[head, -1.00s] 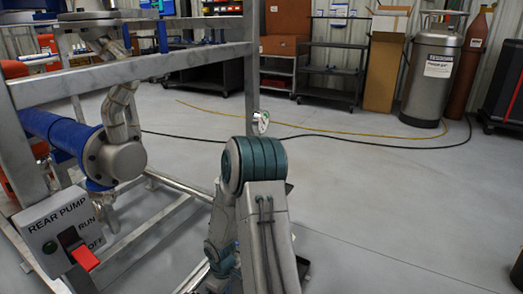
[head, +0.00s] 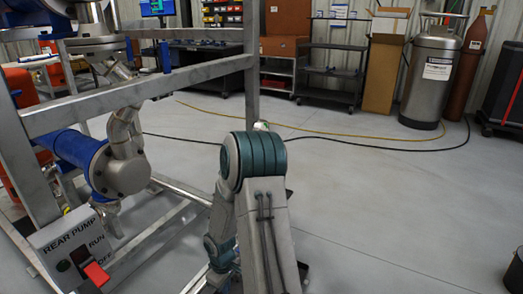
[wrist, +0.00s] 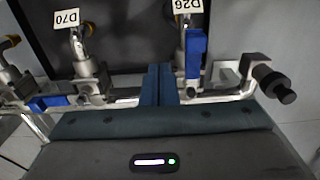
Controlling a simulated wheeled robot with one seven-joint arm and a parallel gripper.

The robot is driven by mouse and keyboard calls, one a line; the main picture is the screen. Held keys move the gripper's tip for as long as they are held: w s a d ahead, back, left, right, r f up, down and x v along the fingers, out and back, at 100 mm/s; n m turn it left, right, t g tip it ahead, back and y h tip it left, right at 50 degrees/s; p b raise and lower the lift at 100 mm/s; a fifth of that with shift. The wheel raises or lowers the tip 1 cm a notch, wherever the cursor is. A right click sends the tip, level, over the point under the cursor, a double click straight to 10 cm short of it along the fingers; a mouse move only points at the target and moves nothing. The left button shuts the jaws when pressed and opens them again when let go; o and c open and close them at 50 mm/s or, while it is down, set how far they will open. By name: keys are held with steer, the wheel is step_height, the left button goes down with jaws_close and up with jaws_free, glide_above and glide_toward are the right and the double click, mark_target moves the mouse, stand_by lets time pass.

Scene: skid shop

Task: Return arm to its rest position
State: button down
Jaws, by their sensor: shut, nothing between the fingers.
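My arm rises at the lower middle of the head view, with its teal-banded joint (head: 262,157) on top. My gripper is hidden there. In the wrist view my gripper (wrist: 158,86) has its two dark fingers together, with nothing between them. Beyond the fingertips are pipe fittings with blue-handled valves, including one blue handle (wrist: 195,57) just right of the fingers. White tags read D70 (wrist: 66,18) and D26 (wrist: 188,6). I cannot tell whether the fingers touch anything.
A metal skid frame (head: 160,88) stands left of my arm. A REAR PUMP switch box (head: 75,250) with a red rocker is at lower left. A cart (head: 332,72), a cardboard box (head: 383,72) and a steel tank (head: 428,78) stand behind. The floor at right is mostly open.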

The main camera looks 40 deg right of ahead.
stand_by(0.3)
steer(key=s+a+r+m+t+h+p, duration=0.15)
steer(key=r+p, duration=0.65)
steer(key=r, duration=0.8)
steer(key=s+a+r+m+g+p, duration=0.1)
steer(key=s+a+r+p, duration=0.15)
steer(key=r+p, duration=0.9)
steer(key=s+a+r+p, duration=0.2)
steer(key=s+r+p, duration=0.1)
steer(key=r, duration=0.7)
steer(key=s+a+r+m+t+y+p, duration=0.1)
steer(key=s+a+r+p, duration=0.2)
steer(key=r, duration=0.7)
steer(key=s+a+r+m+t+p, duration=0.1)
steer(key=s+a+r+p, duration=0.2)
steer(key=r, duration=0.6)
steer(key=shift+s+r, duration=0.4)
steer(key=shift+s, duration=0.85)
